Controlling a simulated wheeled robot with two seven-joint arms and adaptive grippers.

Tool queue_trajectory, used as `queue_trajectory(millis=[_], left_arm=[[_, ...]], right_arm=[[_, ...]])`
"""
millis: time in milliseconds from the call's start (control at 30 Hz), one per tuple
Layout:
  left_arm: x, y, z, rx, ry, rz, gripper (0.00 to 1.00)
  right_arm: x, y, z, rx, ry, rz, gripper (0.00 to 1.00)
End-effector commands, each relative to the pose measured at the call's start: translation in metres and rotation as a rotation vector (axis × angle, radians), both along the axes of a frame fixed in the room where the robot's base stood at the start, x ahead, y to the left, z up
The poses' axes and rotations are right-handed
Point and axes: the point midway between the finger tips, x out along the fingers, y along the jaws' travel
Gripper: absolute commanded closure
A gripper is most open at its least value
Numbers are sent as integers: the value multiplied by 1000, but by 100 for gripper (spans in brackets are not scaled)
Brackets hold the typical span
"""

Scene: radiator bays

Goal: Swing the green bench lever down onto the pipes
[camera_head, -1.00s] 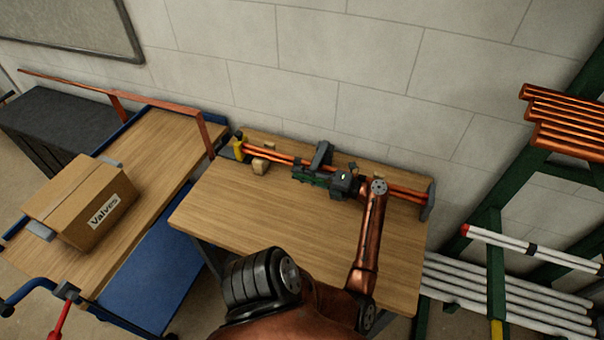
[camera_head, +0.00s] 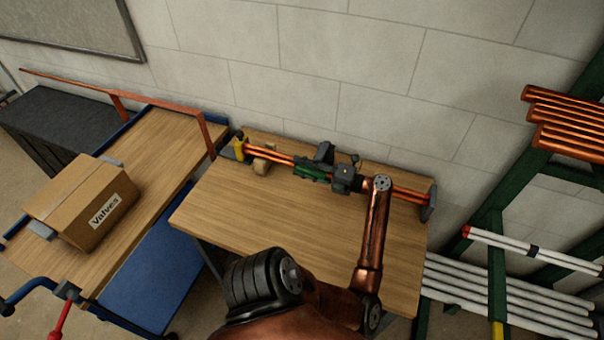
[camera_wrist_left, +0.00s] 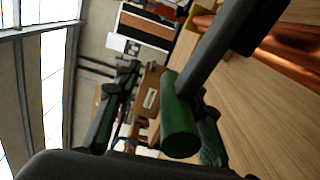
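The green lever grip (camera_head: 313,172) lies low along the copper pipes (camera_head: 278,155) on the wooden bench in the head view. A dark upright piece (camera_head: 324,152) stands just behind it. My left gripper (camera_head: 330,176) is at the grip's right end, its fingertips small and partly hidden. In the left wrist view the green grip (camera_wrist_left: 180,122) is between the two spread fingers, nearer the right one, with a gap to the left one. A dark bar (camera_wrist_left: 222,45) runs from the grip to the upper right. I cannot tell whether the lever touches the pipes. My right gripper is not in view.
The bench (camera_head: 270,220) is clear in front of the pipes. A yellow piece (camera_head: 239,147) is at the pipes' left end and a grey end plate (camera_head: 429,203) at their right. A cart with a cardboard box (camera_head: 82,204) is left. A green rack (camera_head: 495,255) holding pipes is right.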

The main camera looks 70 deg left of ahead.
Motion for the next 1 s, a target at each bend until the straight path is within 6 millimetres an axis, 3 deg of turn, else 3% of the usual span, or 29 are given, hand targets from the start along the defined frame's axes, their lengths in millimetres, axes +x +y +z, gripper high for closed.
queue_trajectory(millis=[100,333,767,1000], left_arm=[[0,0,25,3,-3,1,64],[0,0,55,2,-1,0,64],[0,-1,61,0,1,0,64],[11,-9,60,-1,1,-1,64]], right_arm=[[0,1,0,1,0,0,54],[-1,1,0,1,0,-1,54],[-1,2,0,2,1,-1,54],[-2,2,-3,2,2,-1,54]])
